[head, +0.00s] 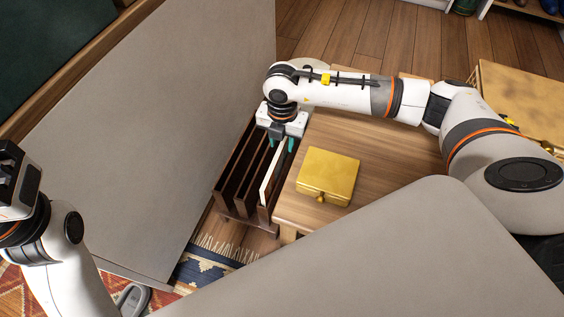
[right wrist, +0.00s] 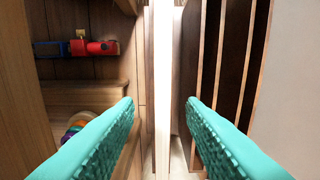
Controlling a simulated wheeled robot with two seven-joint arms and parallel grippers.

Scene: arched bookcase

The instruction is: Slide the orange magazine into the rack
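The dark wooden rack (head: 236,168) stands on the floor against the side table, with several upright dividers. A thin, white-edged upright thing, likely the magazine (head: 271,175), stands in the rack's slot nearest the table. No orange cover shows. My right gripper (head: 281,143) is above the rack, pointing down, with teal fingers. In the right wrist view the fingers (right wrist: 160,105) are spread apart, with the white edge (right wrist: 163,60) running between them and a gap on each side. My left gripper (head: 14,180) is at the left edge; its fingers are not clear.
A wooden side table (head: 375,158) with a gold box (head: 327,176) stands right of the rack. A large grey panel (head: 150,120) rises to the left. A patterned rug (head: 205,262) lies in front. The right wrist view shows a red and blue toy (right wrist: 75,48) on a shelf.

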